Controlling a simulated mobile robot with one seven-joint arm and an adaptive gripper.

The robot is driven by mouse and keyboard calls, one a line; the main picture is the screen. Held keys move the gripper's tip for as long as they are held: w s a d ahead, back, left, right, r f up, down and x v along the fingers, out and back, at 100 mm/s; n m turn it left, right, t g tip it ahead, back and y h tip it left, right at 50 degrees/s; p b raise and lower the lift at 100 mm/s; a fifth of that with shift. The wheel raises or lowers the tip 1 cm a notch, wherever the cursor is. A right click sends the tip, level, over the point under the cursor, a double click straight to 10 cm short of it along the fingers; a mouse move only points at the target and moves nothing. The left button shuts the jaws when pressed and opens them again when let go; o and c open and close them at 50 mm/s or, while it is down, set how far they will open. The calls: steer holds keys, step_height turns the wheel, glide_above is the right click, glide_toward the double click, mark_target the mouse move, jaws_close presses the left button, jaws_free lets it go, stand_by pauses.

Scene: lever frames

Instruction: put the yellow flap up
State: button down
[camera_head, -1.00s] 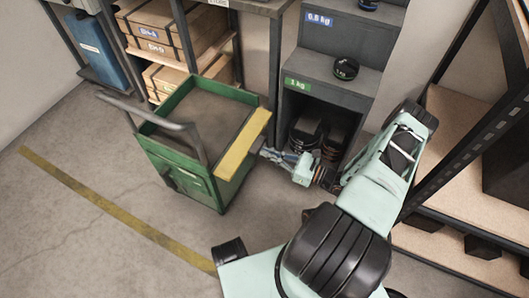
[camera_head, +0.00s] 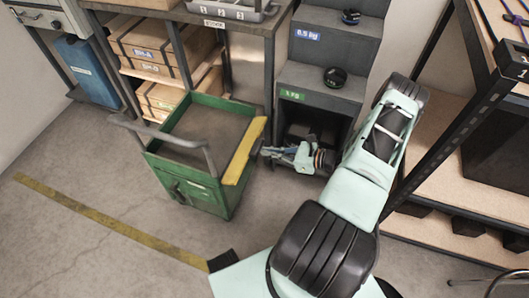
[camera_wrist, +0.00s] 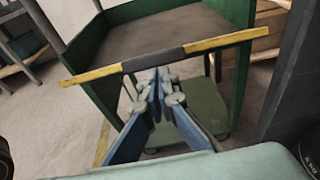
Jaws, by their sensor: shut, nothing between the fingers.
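The yellow flap (camera_head: 244,152) runs along the right side of the green cart (camera_head: 186,172). In the wrist view the flap (camera_wrist: 215,43) is a thin yellow bar with a dark middle, seen nearly edge-on across the cart's front. Its exact tilt is hard to tell. My gripper (camera_head: 268,151) is just right of the flap, close to its middle. In the wrist view my gripper (camera_wrist: 160,76) is shut and empty, its tips just below the dark middle of the bar. Whether they touch it I cannot tell.
A grey stepped weight stand (camera_head: 325,85) is behind my gripper, close by. A bench with wooden boxes (camera_head: 165,45) stands behind the cart. A shelf rack (camera_head: 440,225) is at the right. The floor left of the cart is clear, with a yellow stripe (camera_head: 100,217).

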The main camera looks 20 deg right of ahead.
mark_target(257, 145)
steer(key=w+a+r+g+h+p, duration=0.1)
steer(key=r+p, duration=0.1)
steer(key=p, duration=0.1)
steer(key=w+a+r+g+h+p, duration=0.1)
steer(key=r+g+h+p, duration=0.1)
steer(key=p, duration=0.1)
steer(key=w+a+r+g+h+p, duration=0.1)
steer(key=r+p, duration=0.1)
steer(key=p, duration=0.2)
steer(key=shift+r+g+h, duration=0.35)
steer(key=shift+g+h, duration=0.05)
steer(key=shift+w+a+r+g+h+p, duration=0.25)
steer(key=shift+w+a+g+h+p, duration=0.05)
steer(key=shift+w+a+g+h, duration=0.2)
steer(key=shift+w+a+r+g+h+p, duration=0.25)
steer(key=shift+w+a+g+h, duration=0.15)
steer(key=shift+g+h, duration=0.1)
steer(key=shift+w+a+r, duration=0.25)
steer(key=shift+w+a, duration=0.7)
